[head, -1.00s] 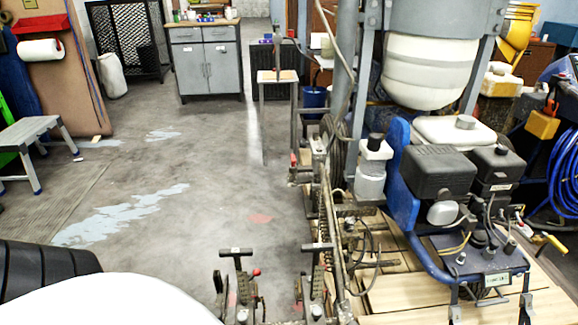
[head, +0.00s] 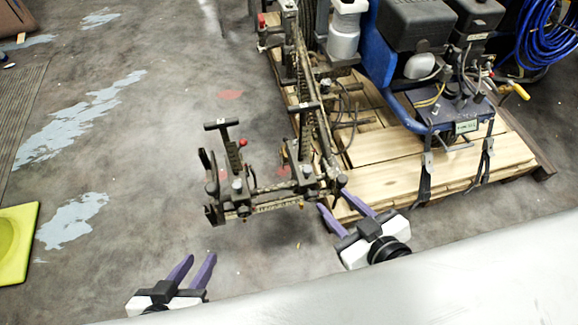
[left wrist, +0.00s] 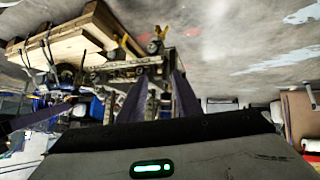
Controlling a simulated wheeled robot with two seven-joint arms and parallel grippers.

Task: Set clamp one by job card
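The line striper's front bar carries two clamp assemblies with black T-handles, a left one (head: 237,165) and a right one (head: 305,150). I cannot tell which is clamp one. A small red knob (head: 243,142) shows by the left assembly. My left gripper (head: 193,266) is open and empty, below and left of the bar, apart from it. My right gripper (head: 346,210) is open with nothing between its fingers, close to the bar's right end; contact is unclear. In the left wrist view, my left fingers (left wrist: 158,95) are apart, with the bar beyond them. I make out no job card.
The striper stands on a wooden pallet (head: 390,185) with black straps. Its engine (head: 408,25) and a small display box (head: 466,126) are at the right. A yellow-green object (head: 18,240) lies at the left edge. The floor left of the bar is clear.

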